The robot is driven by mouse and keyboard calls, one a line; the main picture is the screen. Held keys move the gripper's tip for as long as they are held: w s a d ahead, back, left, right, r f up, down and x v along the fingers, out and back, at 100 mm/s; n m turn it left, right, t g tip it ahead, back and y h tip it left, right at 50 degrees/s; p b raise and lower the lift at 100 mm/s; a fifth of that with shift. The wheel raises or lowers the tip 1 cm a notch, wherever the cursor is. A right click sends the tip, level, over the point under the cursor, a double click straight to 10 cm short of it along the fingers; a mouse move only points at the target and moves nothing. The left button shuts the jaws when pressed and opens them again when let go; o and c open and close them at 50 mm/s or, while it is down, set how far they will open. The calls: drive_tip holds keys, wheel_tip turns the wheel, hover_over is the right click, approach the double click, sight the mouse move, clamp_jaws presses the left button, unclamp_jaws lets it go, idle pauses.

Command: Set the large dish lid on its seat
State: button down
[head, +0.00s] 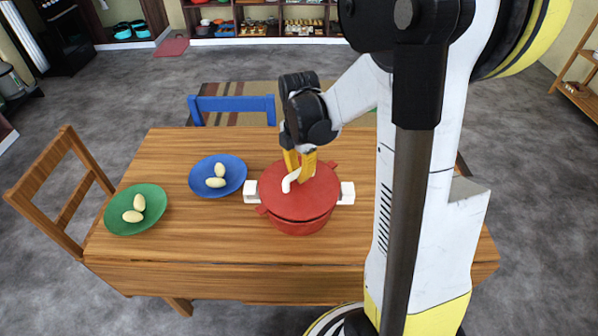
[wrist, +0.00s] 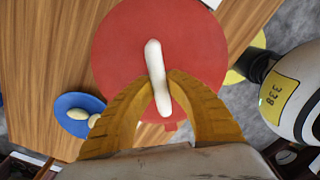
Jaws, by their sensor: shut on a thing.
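The red round dish lid (head: 277,196) with a white bar handle (head: 290,181) is over the red dish (head: 300,228), which has white side handles. The lid covers the dish opening, and a thin dark line shows along the front rim; I cannot tell whether it rests fully down or sits slightly above. My gripper (head: 301,173) points down with its yellow fingers shut on the white handle. In the wrist view the lid (wrist: 122,50) lies below the fingertips (wrist: 161,84), with the handle between them. The dish is mostly hidden under the lid.
The wooden table (head: 170,245) carries a blue plate (head: 232,163) and a green plate (head: 155,192), each with pale egg-shaped items, left of the dish. Bare tabletop lies in front of the dish. A wooden chair (head: 38,185) and a blue chair (head: 235,104) stand at the table.

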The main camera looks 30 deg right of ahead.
drive_tip(key=shift+f, duration=0.3)
drive_tip(key=shift+f, duration=0.15)
drive_tip(key=shift+f+b, duration=0.3)
drive_tip(key=shift+b, duration=0.2)
drive_tip(key=shift+f+b, duration=0.3)
drive_tip(key=shift+f, duration=0.05)
idle(0.4)
drive_tip(key=c, duration=1.3)
unclamp_jaws()
drive_tip(key=shift+c, duration=0.2)
wheel_tip(320, 180, up, 12)
drive_tip(key=shift+r, duration=0.1)
